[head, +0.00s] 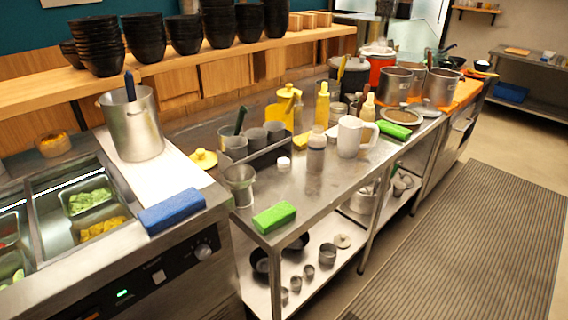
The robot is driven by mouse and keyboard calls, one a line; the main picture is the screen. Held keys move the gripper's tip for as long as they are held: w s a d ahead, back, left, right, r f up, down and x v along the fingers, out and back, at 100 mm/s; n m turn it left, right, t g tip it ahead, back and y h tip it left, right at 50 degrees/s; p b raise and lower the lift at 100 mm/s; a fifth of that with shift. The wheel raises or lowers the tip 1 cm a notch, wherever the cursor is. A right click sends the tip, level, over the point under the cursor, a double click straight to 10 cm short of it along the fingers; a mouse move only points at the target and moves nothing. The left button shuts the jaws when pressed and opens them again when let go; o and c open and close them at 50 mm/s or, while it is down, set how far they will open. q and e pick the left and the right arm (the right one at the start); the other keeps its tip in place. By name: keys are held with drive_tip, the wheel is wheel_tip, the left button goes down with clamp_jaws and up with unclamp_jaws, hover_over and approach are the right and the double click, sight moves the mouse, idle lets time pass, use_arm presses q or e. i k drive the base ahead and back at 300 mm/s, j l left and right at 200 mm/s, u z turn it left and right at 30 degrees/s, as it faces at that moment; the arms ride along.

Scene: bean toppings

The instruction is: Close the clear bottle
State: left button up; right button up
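A clear bottle or jar (316,155) with greyish contents stands upright on the steel table, left of a white pitcher. Its top looks flat and pale; I cannot tell whether it is capped. A small white round piece that looks like a cap (284,163) lies on the table just left of the bottle, apart from it. Neither of my grippers is in view.
A white pitcher (351,137) stands close right of the bottle. Yellow bottles (322,106) and a dark caddy with cups (262,142) are behind. A green sponge (274,217) lies at the front corner. The tabletop between sponge and bottle is clear.

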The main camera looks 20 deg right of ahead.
sight(317, 141)
drive_tip(key=i+l+u, duration=0.2)
drive_tip(key=l+u, duration=0.15)
drive_tip(key=l, duration=0.65)
drive_tip(key=i+l+u, duration=0.1)
drive_tip(key=l+u, duration=0.25)
drive_tip(key=l, duration=0.7)
drive_tip(key=l+u, duration=0.35)
drive_tip(key=l, duration=0.7)
drive_tip(key=k, duration=0.05)
